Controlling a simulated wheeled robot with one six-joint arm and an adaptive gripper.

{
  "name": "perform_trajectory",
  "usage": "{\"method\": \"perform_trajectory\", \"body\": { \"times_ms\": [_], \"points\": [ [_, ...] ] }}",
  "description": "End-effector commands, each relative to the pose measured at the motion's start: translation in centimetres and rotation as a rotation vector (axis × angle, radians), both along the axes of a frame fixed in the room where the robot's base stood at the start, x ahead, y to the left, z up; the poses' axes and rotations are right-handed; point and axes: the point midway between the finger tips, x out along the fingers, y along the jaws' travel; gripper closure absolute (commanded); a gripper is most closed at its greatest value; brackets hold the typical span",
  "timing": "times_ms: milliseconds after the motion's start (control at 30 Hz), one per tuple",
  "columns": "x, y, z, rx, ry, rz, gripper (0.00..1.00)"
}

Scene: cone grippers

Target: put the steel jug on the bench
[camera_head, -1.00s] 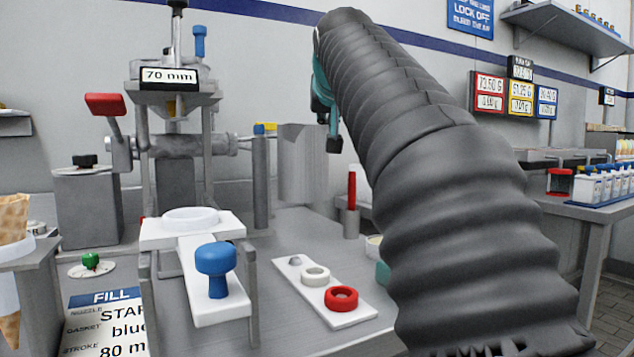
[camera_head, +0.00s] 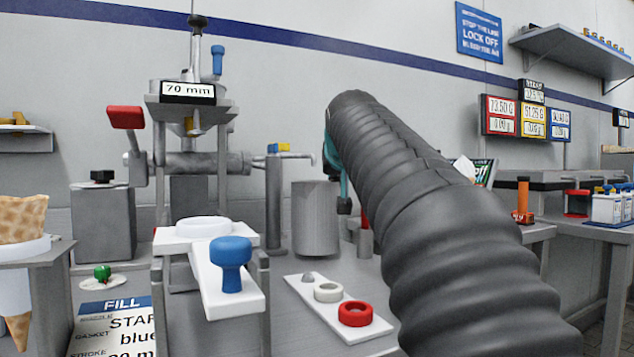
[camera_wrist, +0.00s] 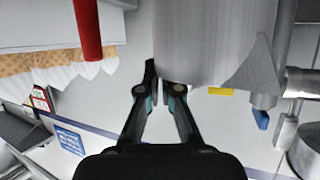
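The steel jug (camera_head: 315,222) is a plain grey cylinder, upright, at the back of the grey bench (camera_head: 285,325), right of the filling press. Its base appears at or just above the bench top; I cannot tell if it touches. My gripper (camera_head: 343,200) points down at the jug's right rim, mostly hidden behind my dark sleeved arm. In the wrist view, the jug (camera_wrist: 215,40) fills the top middle. My gripper's fingers (camera_wrist: 161,85) are close together at its rim, one outside the wall and the other with its tip hidden by the jug, pinching the wall.
A steel post with a tap (camera_head: 273,205) stands close left of the jug. The press (camera_head: 188,170) has a white slide with a blue knob (camera_head: 230,262). A white tray with rings (camera_head: 340,318) lies in front. A red rod (camera_wrist: 87,28) shows in the wrist view.

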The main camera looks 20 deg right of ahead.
Motion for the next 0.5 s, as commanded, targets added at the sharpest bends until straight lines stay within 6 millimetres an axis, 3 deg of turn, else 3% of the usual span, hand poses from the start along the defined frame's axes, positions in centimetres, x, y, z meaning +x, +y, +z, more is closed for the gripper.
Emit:
{"method": "perform_trajectory", "body": {
  "times_ms": [300, 500],
  "points": [
    [4.7, -1.8, 0.2, 0.000, -0.002, -0.001, 1.00],
    [5.7, -2.2, 0.2, -0.001, -0.004, 0.000, 1.00]
  ]
}}
